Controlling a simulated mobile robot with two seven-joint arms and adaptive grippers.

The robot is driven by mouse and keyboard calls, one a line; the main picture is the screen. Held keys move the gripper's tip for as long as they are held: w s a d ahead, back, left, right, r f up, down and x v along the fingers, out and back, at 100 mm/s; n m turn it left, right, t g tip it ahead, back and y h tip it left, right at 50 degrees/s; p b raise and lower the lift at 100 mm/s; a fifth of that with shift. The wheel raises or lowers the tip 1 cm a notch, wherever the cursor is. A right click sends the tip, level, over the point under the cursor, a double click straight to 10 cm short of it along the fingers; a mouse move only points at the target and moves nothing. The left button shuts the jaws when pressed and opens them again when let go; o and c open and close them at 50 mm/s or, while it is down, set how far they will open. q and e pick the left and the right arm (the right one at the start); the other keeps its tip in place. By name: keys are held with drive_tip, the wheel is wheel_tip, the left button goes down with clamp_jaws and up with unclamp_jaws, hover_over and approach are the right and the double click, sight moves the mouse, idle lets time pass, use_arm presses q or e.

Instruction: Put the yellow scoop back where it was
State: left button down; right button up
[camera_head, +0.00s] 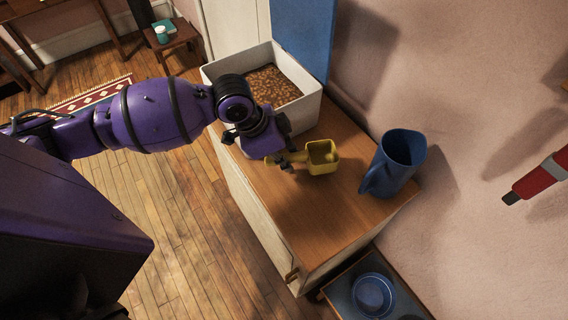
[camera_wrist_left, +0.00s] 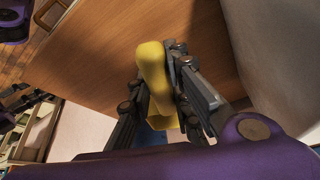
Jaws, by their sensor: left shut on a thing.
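The yellow scoop (camera_head: 322,156) is at my left gripper (camera_head: 287,163), over the wooden cabinet top in the head view. Its square cup points to the right, and its handle runs left into the fingers. In the left wrist view the scoop (camera_wrist_left: 156,82) lies between the two dark fingers of my left gripper (camera_wrist_left: 160,88), which is shut on it. Whether the scoop touches the cabinet top is hard to tell.
A white bin (camera_head: 308,107) of brown pellets, its blue lid (camera_head: 303,35) raised, stands at the cabinet's back. A blue pitcher (camera_head: 393,160) stands at the right edge. The cabinet top (camera_head: 310,215) is bare in front. A blue bowl (camera_head: 373,294) sits lower down.

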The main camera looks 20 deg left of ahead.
use_arm(q)
wheel_tip(320, 180, down, 3)
drive_tip(key=shift+r, duration=0.1)
use_arm(e)
drive_tip(key=shift+s+d+f, duration=0.1)
drive_tip(key=shift+s+f, duration=0.25)
drive_tip(key=shift+s, duration=0.15)
drive_tip(key=shift+s, duration=0.1)
use_arm(q)
drive_tip(key=c, duration=1.6)
unclamp_jaws()
drive_tip(key=shift+f, duration=0.25)
drive_tip(key=shift+c, duration=0.2)
drive_tip(key=shift+r, duration=0.25)
drive_tip(key=p+v, duration=0.1)
drive_tip(key=v, duration=0.9)
drive_tip(key=shift+s+a+r, duration=0.1)
drive_tip(key=shift+a+r, duration=0.05)
drive_tip(key=shift+r, duration=0.15)
drive_tip(key=shift+s+a+r, duration=0.2)
drive_tip(key=shift+r, duration=0.35)
use_arm(e)
drive_tip(key=shift+d+r, duration=0.1)
drive_tip(key=shift+r, duration=0.5)
